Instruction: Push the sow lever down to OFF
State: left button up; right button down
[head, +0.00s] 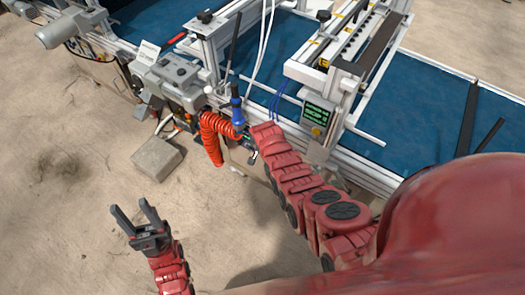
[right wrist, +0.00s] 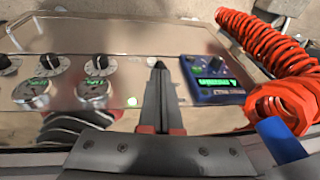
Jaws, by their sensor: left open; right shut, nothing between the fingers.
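A metal control panel (right wrist: 115,35) fills the upper left of the right wrist view, with dark knobs and round green-lit gauges. My right gripper (right wrist: 159,66) is shut and empty, its fingertips over the panel between the right-hand knob (right wrist: 102,64) and a blue box with a green display (right wrist: 212,80). I cannot make out the sow lever; the fingers cover part of the panel, and I cannot tell whether they touch anything. In the head view, my right arm mostly hides this panel. My left gripper (head: 137,222) is open and empty over the sandy ground.
An orange coiled hose (right wrist: 275,50) hangs beside the panel, near a blue handle (head: 237,112). A blue conveyor belt (head: 410,100) and metal frame lie beyond. A concrete block (head: 157,158) sits on the ground; the ground around my left gripper is clear.

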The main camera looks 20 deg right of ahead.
jog(key=f+t+h+b, duration=0.1)
jog(key=b, duration=0.4)
jog(key=s+a+f+t+h+b, duration=0.1)
jog(key=f+h+b, duration=0.1)
jog(key=b, duration=0.3)
jog(key=shift+s+a+f+t+h, duration=0.1)
jog(key=shift+a+f+t+h, duration=0.1)
jog(key=shift+t+h, duration=0.15)
jog(key=shift+r, duration=0.15)
jog(key=shift+r, duration=0.65)
